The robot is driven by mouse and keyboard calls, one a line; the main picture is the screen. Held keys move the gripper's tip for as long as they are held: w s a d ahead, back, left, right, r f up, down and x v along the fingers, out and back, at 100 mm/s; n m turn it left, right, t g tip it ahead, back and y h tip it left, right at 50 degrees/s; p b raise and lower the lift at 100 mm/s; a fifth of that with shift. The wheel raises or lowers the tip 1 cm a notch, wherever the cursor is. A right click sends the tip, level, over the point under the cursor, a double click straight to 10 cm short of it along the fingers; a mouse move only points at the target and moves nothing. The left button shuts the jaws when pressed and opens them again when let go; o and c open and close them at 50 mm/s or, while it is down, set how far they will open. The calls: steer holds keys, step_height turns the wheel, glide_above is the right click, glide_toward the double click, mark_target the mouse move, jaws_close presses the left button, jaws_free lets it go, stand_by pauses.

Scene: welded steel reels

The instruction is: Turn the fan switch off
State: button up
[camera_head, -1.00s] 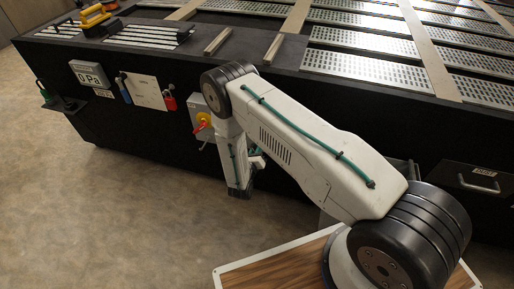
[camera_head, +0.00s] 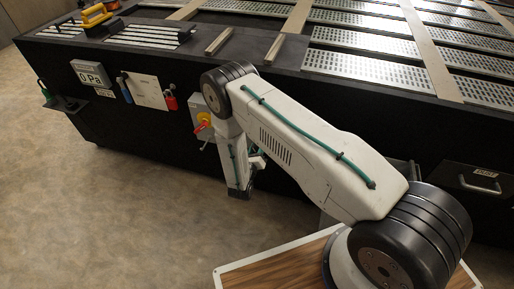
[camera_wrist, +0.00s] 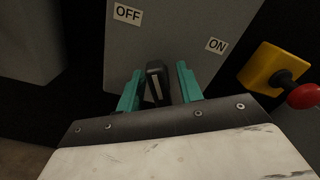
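The fan switch shows in the wrist view as a black lever (camera_wrist: 157,82) on a grey box (camera_wrist: 165,40). An OFF label (camera_wrist: 127,14) sits at the box's upper left and an ON label (camera_wrist: 215,45) at its right. My gripper (camera_wrist: 158,85) is open, with one teal finger on each side of the lever. Narrow gaps seem to show between lever and fingers; I cannot tell whether either finger touches it. In the head view my arm hides this switch and most of the gripper.
A red knob on a yellow mount (camera_wrist: 285,80) is close to the right of my gripper. In the head view a grey box with a red and yellow switch (camera_head: 203,122) is on the black bench side (camera_head: 130,130). A red padlock (camera_head: 170,101) hangs left of it. Floor at left is clear.

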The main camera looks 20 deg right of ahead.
mark_target(255, 152)
steer(key=v, duration=0.6)
steer(key=shift+s+a, duration=0.1)
steer(key=shift+a, duration=0.15)
steer(key=shift+s+a, duration=0.3)
steer(key=shift+s, duration=0.2)
